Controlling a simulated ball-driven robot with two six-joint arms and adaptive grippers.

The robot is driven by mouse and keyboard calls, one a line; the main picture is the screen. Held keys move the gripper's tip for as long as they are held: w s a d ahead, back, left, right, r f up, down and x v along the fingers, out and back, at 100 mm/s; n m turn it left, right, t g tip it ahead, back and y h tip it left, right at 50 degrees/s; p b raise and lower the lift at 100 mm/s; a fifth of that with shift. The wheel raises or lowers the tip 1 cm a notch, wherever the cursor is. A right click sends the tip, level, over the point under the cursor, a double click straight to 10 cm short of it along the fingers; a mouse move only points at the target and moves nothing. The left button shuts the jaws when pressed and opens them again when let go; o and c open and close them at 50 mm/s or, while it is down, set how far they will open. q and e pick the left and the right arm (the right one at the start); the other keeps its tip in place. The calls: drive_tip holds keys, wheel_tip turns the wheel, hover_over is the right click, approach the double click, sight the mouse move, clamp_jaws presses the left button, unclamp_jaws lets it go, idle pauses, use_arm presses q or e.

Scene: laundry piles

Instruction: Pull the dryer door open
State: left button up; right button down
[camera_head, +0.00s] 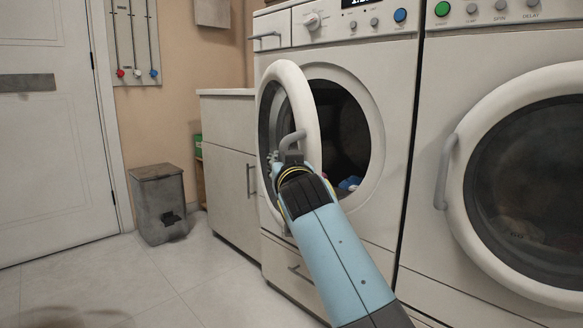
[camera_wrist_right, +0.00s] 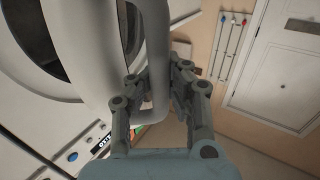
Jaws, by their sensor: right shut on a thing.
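The dryer door (camera_head: 311,104) is a white ring with a dark window, swung partly open to the left of the round drum opening (camera_head: 352,128). Its grey curved handle (camera_head: 291,138) is on the door's near face. My right gripper (camera_head: 290,160) is at the handle, with the blue arm reaching up from below. In the right wrist view my gripper (camera_wrist_right: 158,85) has its fingers either side of the handle bar (camera_wrist_right: 156,60) and is shut on it. The fingertips are partly hidden behind the handle in that view. Colored cloth (camera_head: 350,183) shows low inside the drum. My left gripper is not in view.
A second machine with a closed round door (camera_head: 520,190) and handle (camera_head: 445,170) stands at the right. A low cabinet (camera_head: 228,165) stands left of the open door, and a grey bin (camera_head: 159,203) stands farther left. Tiled floor (camera_head: 130,270) is clear at the lower left.

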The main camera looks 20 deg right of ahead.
drive_tip(key=shift+s+f, duration=0.1)
drive_tip(key=shift+f, duration=0.35)
drive_tip(key=c, duration=1.5)
unclamp_jaws()
drive_tip(key=shift+s+r, duration=0.15)
drive_tip(key=shift+r, duration=0.15)
drive_tip(key=shift+r, duration=0.1)
drive_tip(key=shift+r, duration=0.3)
wheel_tip(320, 180, up, 9)
drive_tip(key=shift+r, duration=0.1)
